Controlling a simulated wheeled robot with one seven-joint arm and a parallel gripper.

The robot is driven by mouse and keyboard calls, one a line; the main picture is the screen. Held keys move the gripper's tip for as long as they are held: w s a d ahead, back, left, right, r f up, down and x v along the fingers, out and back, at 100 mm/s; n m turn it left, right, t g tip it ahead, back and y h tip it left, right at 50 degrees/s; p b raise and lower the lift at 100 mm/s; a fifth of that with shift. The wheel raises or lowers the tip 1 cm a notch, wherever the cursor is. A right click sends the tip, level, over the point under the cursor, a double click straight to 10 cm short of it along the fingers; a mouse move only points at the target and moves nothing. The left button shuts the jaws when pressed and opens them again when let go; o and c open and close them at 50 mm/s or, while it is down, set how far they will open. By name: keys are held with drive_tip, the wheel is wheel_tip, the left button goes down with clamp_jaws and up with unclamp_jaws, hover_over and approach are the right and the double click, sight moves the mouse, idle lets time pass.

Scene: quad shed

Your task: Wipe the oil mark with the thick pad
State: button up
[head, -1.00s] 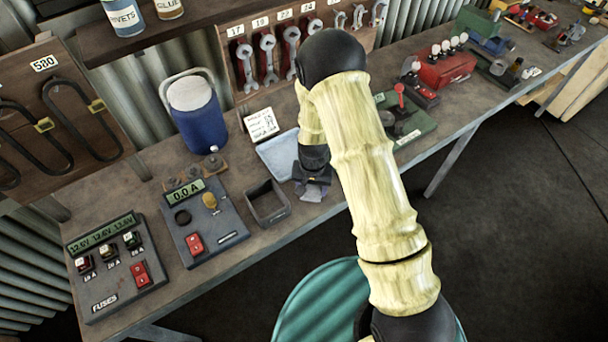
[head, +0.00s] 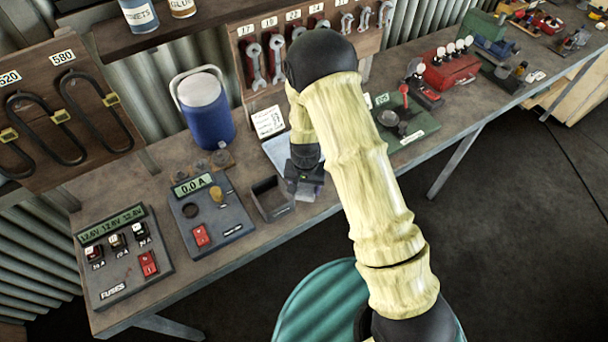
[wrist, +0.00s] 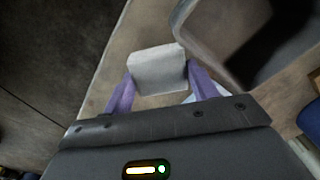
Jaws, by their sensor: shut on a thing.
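My gripper (head: 304,186) points down near the bench's front edge, just right of a small open grey bin. In the wrist view its two purple fingers (wrist: 160,88) are shut on a pale grey block, the thick pad (wrist: 158,68). The pad shows small under the gripper in the head view. Whether the pad touches the bench top (head: 330,165) is hard to tell. I cannot make out the oil mark in either view; my gripper, arm or pad may hide it.
The open bin (head: 257,190) stands close beside my gripper; its wall also shows in the wrist view (wrist: 183,32). A pale blue tray (head: 280,150) lies behind. The ammeter box (head: 215,222) and blue jug (head: 208,122) are left. A green device (head: 412,128) stands right.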

drive_tip(key=r, duration=0.1)
drive_tip(key=r+p, duration=0.1)
drive_tip(key=shift+w+d+r+p, duration=0.1)
drive_tip(key=shift+w+r+p, duration=0.1)
drive_tip(key=shift+r+p, duration=1.15)
drive_tip(key=shift+r, duration=0.6)
drive_tip(key=shift+s, duration=0.1)
